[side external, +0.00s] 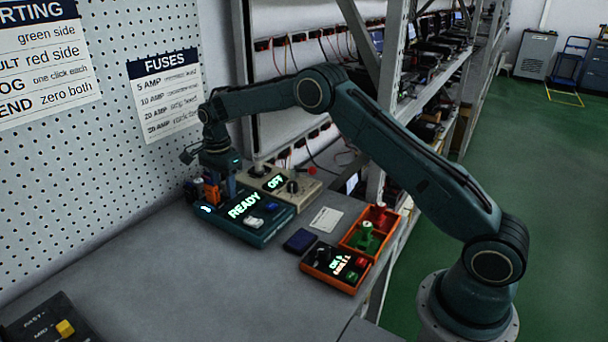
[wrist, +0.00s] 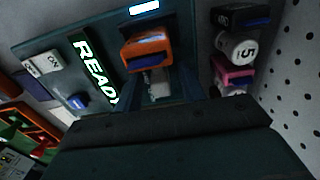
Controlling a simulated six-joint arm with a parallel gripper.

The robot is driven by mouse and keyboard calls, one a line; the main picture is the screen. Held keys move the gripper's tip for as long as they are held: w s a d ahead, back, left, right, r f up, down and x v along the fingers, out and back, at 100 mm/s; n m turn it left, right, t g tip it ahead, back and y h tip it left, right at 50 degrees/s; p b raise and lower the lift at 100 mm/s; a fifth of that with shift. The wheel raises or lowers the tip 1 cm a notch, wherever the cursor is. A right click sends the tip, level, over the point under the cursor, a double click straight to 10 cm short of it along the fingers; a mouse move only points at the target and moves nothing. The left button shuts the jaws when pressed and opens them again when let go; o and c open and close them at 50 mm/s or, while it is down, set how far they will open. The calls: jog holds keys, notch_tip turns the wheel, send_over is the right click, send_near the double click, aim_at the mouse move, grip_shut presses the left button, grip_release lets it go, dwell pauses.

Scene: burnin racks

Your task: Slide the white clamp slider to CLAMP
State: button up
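The teal test box (side external: 250,232) lies flat on the bench, its lit display reading READY; it also fills the upper middle of the wrist view (wrist: 60,43). My gripper (side external: 218,182) points down over the left end of this box. In the wrist view my gripper (wrist: 155,94) looks open, with a dark finger on either side. A small pale piece (wrist: 158,90), perhaps the white clamp slider, shows between the fingers, below an orange block (wrist: 147,53). Its label is unreadable, and I cannot tell whether a finger touches it. The orange block also shows beside my gripper (side external: 211,194).
The box also carries a blue button (wrist: 78,101) and a white rocker (wrist: 42,63). Several fuse-like pieces (wrist: 235,48) stand beside it, near the pegboard. A beige OFF box (side external: 300,190) is behind; orange trays (side external: 345,285) are at right.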

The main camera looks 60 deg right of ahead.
aim_at(223, 183)
notch_tip(223, 183, up, 14)
dwell(0.8)
jog(key=shift+f, duration=0.1)
